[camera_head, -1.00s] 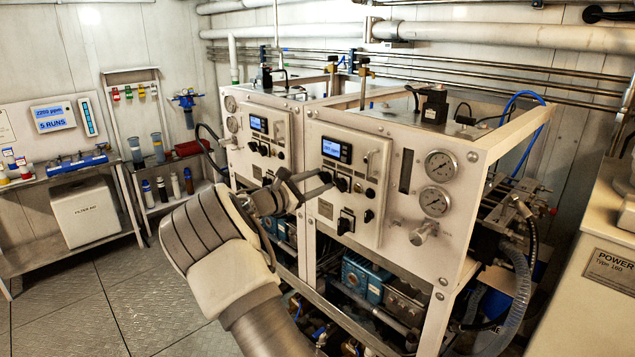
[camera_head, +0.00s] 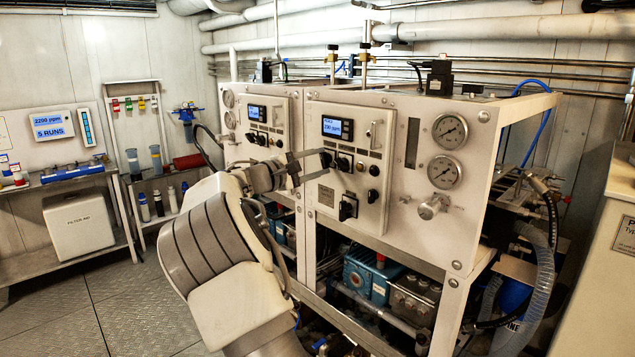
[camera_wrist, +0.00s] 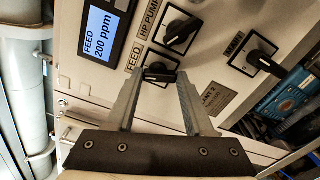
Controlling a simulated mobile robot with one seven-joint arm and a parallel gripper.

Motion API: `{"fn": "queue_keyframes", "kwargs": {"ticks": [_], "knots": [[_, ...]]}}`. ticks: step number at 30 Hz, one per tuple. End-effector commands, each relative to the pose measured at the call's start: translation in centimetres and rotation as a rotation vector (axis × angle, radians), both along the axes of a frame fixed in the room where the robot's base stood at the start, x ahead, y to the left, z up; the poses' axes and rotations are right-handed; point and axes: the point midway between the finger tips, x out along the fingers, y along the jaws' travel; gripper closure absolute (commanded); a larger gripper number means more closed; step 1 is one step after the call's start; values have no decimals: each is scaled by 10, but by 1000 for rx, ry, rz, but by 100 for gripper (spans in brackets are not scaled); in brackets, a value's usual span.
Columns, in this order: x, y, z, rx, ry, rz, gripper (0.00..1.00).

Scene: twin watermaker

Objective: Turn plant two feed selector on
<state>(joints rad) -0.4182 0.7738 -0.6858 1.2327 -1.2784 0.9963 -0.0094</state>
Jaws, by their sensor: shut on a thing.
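The feed selector (camera_wrist: 160,73) is a small black knob on a white square plate labelled FEED in the wrist view. It is on the right-hand white panel, whose plate (camera_wrist: 217,97) appears to read Plant 2. My gripper (camera_wrist: 163,75) is shut on the knob, with one grey fingertip on each side of its handle. In the head view my gripper (camera_head: 324,162) reaches the panel's left side from the left, just below the blue display (camera_head: 332,127). The fingers partly hide the knob there. I cannot tell the knob's setting.
The HP pump knob (camera_wrist: 180,32) is close beside the feed selector. A larger black rotary switch (camera_wrist: 262,62) sits lower on the panel. Open floor (camera_head: 130,300) lies left.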

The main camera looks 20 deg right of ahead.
Motion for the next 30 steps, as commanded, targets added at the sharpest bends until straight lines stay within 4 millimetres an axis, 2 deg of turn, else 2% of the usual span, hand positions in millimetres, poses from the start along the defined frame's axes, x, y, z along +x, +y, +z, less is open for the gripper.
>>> {"fn": "queue_keyframes", "kwargs": {"ticks": [1,13,30], "knots": [[0,0,-7,15,-40,1,100],[1,0,-4,100,-271,0,100],[1,0,0,124,-338,0,100]]}}
